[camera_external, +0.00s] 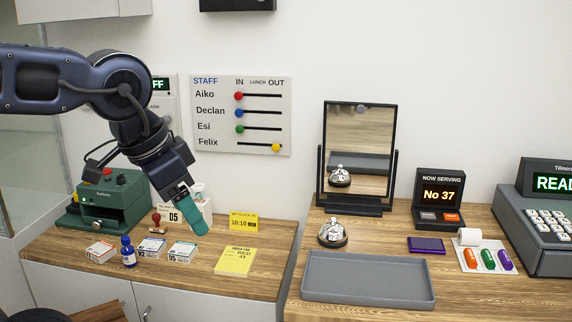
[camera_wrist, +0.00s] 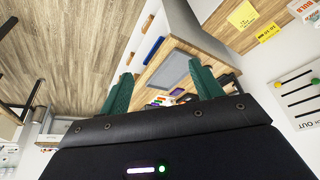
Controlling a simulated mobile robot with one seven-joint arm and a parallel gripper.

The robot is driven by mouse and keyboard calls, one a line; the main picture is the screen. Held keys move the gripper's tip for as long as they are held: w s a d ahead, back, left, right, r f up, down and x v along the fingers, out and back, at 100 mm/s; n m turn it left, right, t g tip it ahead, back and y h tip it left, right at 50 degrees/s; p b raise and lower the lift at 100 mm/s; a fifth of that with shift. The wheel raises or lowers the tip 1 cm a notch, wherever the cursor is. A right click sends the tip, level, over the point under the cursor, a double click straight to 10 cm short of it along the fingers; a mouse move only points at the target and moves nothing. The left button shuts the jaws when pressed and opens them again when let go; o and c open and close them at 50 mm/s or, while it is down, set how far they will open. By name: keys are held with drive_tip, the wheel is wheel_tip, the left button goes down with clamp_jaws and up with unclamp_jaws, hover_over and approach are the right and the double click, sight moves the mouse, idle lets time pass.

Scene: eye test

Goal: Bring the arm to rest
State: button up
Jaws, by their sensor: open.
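My dark blue arm (camera_external: 125,95) reaches in from the upper left in the external view and bends downward. In the wrist view my gripper (camera_wrist: 163,85) shows two green fingers spread apart. Nothing is held between them; only distant counter items show past the gap. From the external view I cannot tell the exact height of the fingertips above the counter.
The right counter holds a grey tray (camera_external: 368,297), bell (camera_external: 332,233), mirror (camera_external: 358,140) and till (camera_external: 545,235).

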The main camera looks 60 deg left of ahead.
drive_tip(key=shift+s+d+f, duration=0.25)
drive_tip(key=shift+s+f, duration=0.1)
drive_tip(key=shift+s, duration=0.25)
drive_tip(key=shift+s+d+f, duration=0.25)
drive_tip(key=shift+s+f, duration=0.05)
drive_tip(key=shift+s, duration=0.25)
